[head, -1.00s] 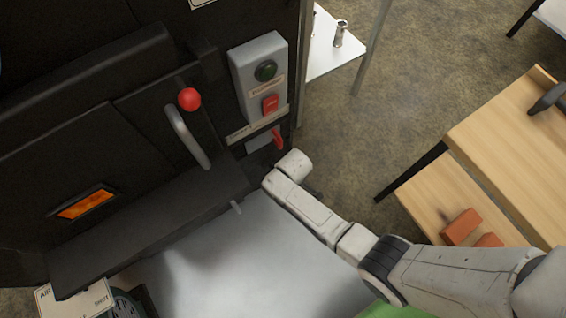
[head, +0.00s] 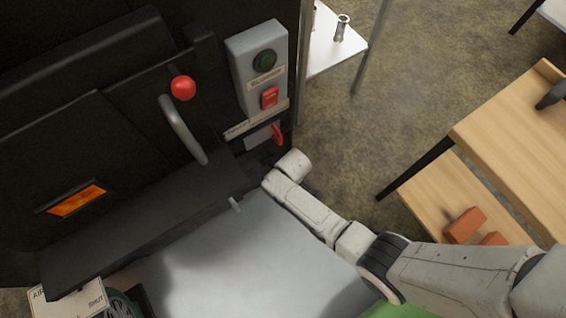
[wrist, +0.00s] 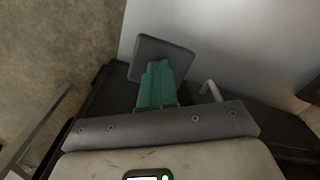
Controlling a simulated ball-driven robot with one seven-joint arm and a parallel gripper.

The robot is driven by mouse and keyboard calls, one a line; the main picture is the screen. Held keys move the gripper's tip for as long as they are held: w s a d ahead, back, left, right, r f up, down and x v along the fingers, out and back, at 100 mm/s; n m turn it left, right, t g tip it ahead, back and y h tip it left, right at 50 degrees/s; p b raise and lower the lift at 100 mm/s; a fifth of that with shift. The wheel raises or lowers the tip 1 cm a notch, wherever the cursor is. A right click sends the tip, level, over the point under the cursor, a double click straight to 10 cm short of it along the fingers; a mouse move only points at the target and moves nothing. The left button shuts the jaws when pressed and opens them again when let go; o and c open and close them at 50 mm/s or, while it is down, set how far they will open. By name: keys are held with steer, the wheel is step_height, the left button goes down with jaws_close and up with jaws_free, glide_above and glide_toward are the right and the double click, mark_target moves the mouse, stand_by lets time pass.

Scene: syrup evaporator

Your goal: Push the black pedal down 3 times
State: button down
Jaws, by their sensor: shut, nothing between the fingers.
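In the wrist view a dark square plate (wrist: 163,52), which looks like the black pedal, lies just beyond the tips of my gripper (wrist: 158,66). The teal fingers are shut together and empty, and they overlap the plate's near part in the picture. I cannot tell whether they touch it or how far down it is. In the head view my arm reaches in from the right and its end is low beside the black evaporator front (head: 140,215). The fingers and the pedal are hidden there.
A grey control box (head: 256,75) with green and red buttons and a red-knobbed handle (head: 185,130) are on the evaporator. A metal sheet (head: 240,260) lies before it. Floor between is clear.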

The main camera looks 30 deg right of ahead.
steer(key=shift+w+f+b, duration=0.2)
steer(key=shift+f+b, duration=0.85)
steer(key=shift+f, duration=0.2)
steer(key=shift+w+f+b, duration=0.2)
steer(key=shift+f+b, duration=0.85)
steer(key=shift+f, duration=0.2)
step_height(320, 180, up, 3)
steer(key=p, duration=0.3)
steer(key=shift+s+f, duration=0.15)
steer(key=r+p, duration=0.2)
steer(key=s+r+p, duration=0.1)
steer(key=r+p, duration=0.2)
steer(key=shift+s+r+p, duration=0.1)
steer(key=shift+p, duration=0.25)
